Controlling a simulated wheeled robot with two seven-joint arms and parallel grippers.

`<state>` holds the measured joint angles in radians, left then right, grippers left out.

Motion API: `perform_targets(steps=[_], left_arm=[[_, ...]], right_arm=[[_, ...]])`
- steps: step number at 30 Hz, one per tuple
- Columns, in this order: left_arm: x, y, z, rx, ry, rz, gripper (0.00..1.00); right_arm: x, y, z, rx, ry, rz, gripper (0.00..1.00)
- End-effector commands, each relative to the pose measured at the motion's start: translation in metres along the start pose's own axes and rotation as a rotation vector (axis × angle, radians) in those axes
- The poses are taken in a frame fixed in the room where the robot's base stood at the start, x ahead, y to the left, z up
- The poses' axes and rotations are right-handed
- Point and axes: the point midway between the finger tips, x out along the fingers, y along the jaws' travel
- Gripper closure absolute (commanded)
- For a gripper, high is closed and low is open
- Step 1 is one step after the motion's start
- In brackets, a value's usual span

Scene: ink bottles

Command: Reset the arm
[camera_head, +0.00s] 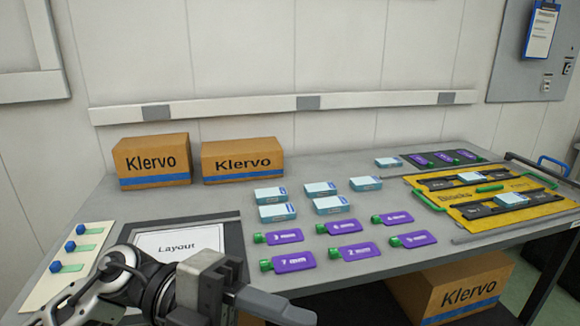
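My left arm (125,275) reaches in from the bottom left over the table's front edge. Its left gripper (285,308) points right, low in front of the table. The fingers overlap from this angle, so I cannot tell whether they are open or shut. I see nothing held in it. My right arm and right gripper are not in view.
The grey table (370,205) holds a layout sheet (185,243), several purple tags with green ends (345,226), several blue-white boxes (320,188), a yellow board (520,212) and two Klervo cartons (243,160). Another carton (450,288) sits below. The middle front is clear.

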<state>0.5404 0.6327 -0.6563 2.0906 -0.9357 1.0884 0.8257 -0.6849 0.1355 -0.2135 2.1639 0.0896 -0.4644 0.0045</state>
Motion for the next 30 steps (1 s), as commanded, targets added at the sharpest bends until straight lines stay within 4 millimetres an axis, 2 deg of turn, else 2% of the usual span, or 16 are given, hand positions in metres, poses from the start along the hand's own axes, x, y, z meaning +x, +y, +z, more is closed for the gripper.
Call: perform_targets(steps=[1, 3, 5, 7, 8, 10, 13, 15, 18, 21, 25, 30], left_arm=[[0.004, -0.016, 0.003, -0.046, -0.017, -0.216, 0.59], [-0.006, -0.034, 0.018, -0.115, -0.092, -0.490, 0.59], [-0.024, -0.038, 0.036, -0.197, -0.193, -0.705, 0.59], [-0.051, -0.027, 0.060, -0.322, -0.345, -0.925, 0.59], [-0.064, -0.017, 0.071, -0.385, -0.420, -1.007, 0.59], [-0.092, 0.022, 0.092, -0.554, -0.611, -1.164, 0.59], [-0.119, 0.092, 0.106, -0.800, -0.861, -1.287, 0.59], [-0.128, 0.144, 0.104, -0.969, -1.012, -1.319, 0.59], [-0.130, 0.208, 0.091, -1.186, -1.178, -1.318, 0.59], [-0.126, 0.254, 0.074, -1.353, -1.286, -1.290, 0.59], [-0.119, 0.287, 0.058, -1.479, -1.356, -1.255, 0.59], [-0.117, 0.296, 0.053, -1.518, -1.376, -1.240, 0.59]], right_arm=[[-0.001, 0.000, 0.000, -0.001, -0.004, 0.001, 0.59], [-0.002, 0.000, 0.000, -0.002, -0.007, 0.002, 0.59], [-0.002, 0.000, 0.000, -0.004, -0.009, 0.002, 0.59], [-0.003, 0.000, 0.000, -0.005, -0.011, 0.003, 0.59], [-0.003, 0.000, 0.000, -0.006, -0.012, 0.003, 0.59], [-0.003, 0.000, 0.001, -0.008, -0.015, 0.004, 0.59], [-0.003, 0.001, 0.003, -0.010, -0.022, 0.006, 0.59], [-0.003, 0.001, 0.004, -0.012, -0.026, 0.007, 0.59], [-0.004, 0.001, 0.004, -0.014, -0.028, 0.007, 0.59], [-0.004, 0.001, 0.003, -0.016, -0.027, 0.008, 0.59], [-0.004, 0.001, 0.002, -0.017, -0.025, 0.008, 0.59], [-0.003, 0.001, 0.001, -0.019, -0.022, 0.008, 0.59]])
